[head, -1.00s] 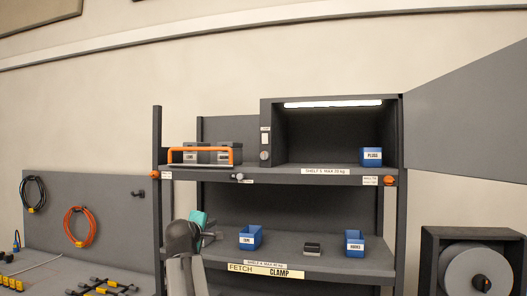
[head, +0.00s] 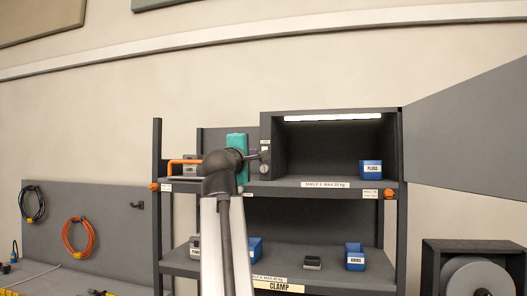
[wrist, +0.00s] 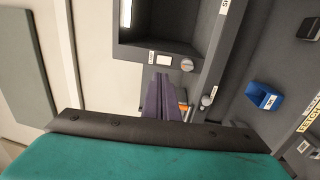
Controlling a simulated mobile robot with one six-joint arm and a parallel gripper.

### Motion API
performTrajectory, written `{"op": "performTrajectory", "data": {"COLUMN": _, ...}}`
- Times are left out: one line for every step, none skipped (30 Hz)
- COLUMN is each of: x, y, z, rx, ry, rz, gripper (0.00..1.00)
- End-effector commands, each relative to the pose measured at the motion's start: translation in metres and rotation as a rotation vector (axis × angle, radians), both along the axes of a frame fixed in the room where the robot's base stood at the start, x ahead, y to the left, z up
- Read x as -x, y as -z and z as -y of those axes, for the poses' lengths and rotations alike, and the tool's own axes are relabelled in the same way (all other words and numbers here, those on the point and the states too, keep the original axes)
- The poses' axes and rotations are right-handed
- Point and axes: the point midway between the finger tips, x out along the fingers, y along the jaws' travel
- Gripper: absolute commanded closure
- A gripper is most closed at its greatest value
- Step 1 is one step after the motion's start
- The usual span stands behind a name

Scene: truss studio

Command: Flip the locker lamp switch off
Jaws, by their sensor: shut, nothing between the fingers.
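The open locker (head: 392,145) stands on the upper shelf, and its lamp (head: 333,117) is a lit white strip under its roof. The lamp switch (wrist: 163,59) is a small pale plate on the locker's left front post, between a label (wrist: 152,57) and a round knob (wrist: 187,64). My gripper (wrist: 160,77) is shut and empty, its purple fingers pointing at the switch, with the tips very close to it. I cannot tell whether they touch. In the head view my gripper (head: 261,156) is at that post and partly hides the switch.
A case with an orange handle (head: 172,164) sits on the upper shelf left of the locker, partly behind my arm. A blue bin (head: 371,169) is inside the locker. The locker door (head: 470,120) stands open to the right. More bins are on the lower shelf.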

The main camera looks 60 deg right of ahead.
Motion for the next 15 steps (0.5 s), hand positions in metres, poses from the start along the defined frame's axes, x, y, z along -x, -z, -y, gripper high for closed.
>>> {"op": "performTrajectory", "data": {"x": -0.0005, "y": 0.0009, "z": 0.0003, "rx": 0.000, "ry": 0.000, "rz": 0.000, "gripper": 1.00}}
{"op": "performTrajectory", "data": {"x": -0.0006, "y": 0.0011, "z": 0.0003, "rx": 0.000, "ry": 0.000, "rz": 0.000, "gripper": 1.00}}
{"op": "performTrajectory", "data": {"x": -0.0007, "y": 0.0011, "z": 0.0003, "rx": 0.000, "ry": 0.000, "rz": 0.000, "gripper": 1.00}}
{"op": "performTrajectory", "data": {"x": -0.0008, "y": 0.0011, "z": 0.0003, "rx": 0.000, "ry": 0.000, "rz": 0.000, "gripper": 1.00}}
{"op": "performTrajectory", "data": {"x": -0.0008, "y": 0.0012, "z": 0.0003, "rx": 0.000, "ry": 0.000, "rz": 0.000, "gripper": 1.00}}
{"op": "performTrajectory", "data": {"x": -0.0009, "y": 0.0013, "z": 0.0003, "rx": -0.001, "ry": 0.000, "rz": 0.001, "gripper": 1.00}}
{"op": "performTrajectory", "data": {"x": -0.0010, "y": 0.0013, "z": 0.0004, "rx": -0.001, "ry": -0.001, "rz": 0.001, "gripper": 1.00}}
{"op": "performTrajectory", "data": {"x": -0.0010, "y": 0.0014, "z": 0.0005, "rx": -0.001, "ry": -0.001, "rz": 0.001, "gripper": 1.00}}
{"op": "performTrajectory", "data": {"x": -0.0012, "y": 0.0015, "z": 0.0009, "rx": -0.001, "ry": -0.001, "rz": 0.001, "gripper": 1.00}}
{"op": "performTrajectory", "data": {"x": -0.0014, "y": 0.0015, "z": 0.0012, "rx": -0.001, "ry": -0.001, "rz": 0.001, "gripper": 1.00}}
{"op": "performTrajectory", "data": {"x": -0.0016, "y": 0.0016, "z": 0.0016, "rx": -0.001, "ry": -0.001, "rz": 0.001, "gripper": 1.00}}
{"op": "performTrajectory", "data": {"x": -0.0018, "y": 0.0015, "z": 0.0025, "rx": -0.001, "ry": 0.000, "rz": 0.001, "gripper": 1.00}}
{"op": "performTrajectory", "data": {"x": -0.0022, "y": 0.0016, "z": 0.0032, "rx": -0.001, "ry": 0.000, "rz": 0.001, "gripper": 1.00}}
{"op": "performTrajectory", "data": {"x": -0.0024, "y": 0.0016, "z": 0.0041, "rx": -0.001, "ry": 0.000, "rz": 0.001, "gripper": 1.00}}
{"op": "performTrajectory", "data": {"x": -0.0029, "y": 0.0016, "z": 0.0054, "rx": -0.001, "ry": 0.000, "rz": 0.001, "gripper": 1.00}}
